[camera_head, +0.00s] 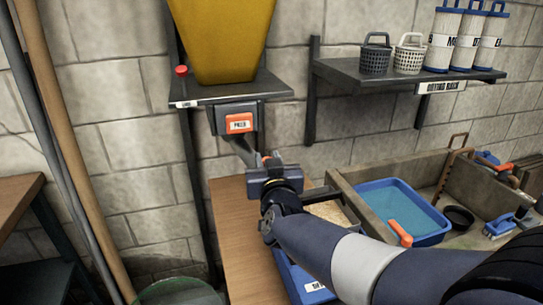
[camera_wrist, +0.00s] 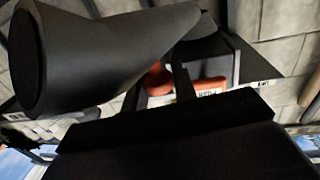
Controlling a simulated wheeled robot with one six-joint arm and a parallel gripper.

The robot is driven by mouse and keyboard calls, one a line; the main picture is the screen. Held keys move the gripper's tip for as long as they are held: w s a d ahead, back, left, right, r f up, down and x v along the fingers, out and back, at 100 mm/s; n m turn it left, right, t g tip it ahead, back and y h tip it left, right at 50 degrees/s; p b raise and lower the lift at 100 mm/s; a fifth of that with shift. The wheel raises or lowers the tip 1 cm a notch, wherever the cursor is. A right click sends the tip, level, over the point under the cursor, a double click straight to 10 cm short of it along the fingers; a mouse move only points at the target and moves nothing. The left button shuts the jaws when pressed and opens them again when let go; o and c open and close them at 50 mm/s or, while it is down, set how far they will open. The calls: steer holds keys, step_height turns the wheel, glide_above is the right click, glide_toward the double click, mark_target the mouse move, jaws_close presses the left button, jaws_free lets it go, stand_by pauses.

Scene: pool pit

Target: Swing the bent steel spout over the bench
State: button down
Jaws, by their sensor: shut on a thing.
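The bent steel spout (camera_head: 243,150) comes out below the dark box with an orange labelled plate (camera_head: 239,124) and slants down to the right. In the wrist view the spout (camera_wrist: 110,55) fills the upper left as a wide dark tube, its round mouth at the left. My gripper (camera_head: 268,165) is shut at the spout's lower end. Its fingers (camera_wrist: 157,88) stand on either side of a small red knob (camera_wrist: 156,78), which they partly hide. The wooden bench (camera_head: 236,225) is below; my gripper is above its back part.
A yellow hopper (camera_head: 222,40) stands on a wall shelf (camera_head: 255,88) above the spout. A blue tray (camera_head: 290,275) lies on the bench, partly hidden by my arm. A blue water basin (camera_head: 400,205) is to the right. Long poles (camera_head: 60,130) lean at the left.

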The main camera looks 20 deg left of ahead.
steer(key=shift+s+a+m+t+h+p, duration=0.3)
steer(key=shift+s+a+m+h+p, duration=0.6)
steer(key=shift+p, duration=0.85)
steer(key=shift+s+a+m+t+h+p, duration=0.3)
steer(key=shift+s+a+m+h+p, duration=0.3)
steer(key=shift+a+h+p, duration=0.85)
steer(key=shift+s+d+p, duration=0.1)
steer(key=shift+d+p, duration=0.2)
steer(key=shift+d, duration=0.15)
steer(key=c, duration=1.2)
jaws_free()
steer(key=s+d, duration=0.2)
steer(key=s, duration=0.8)
steer(key=shift+s, duration=0.3)
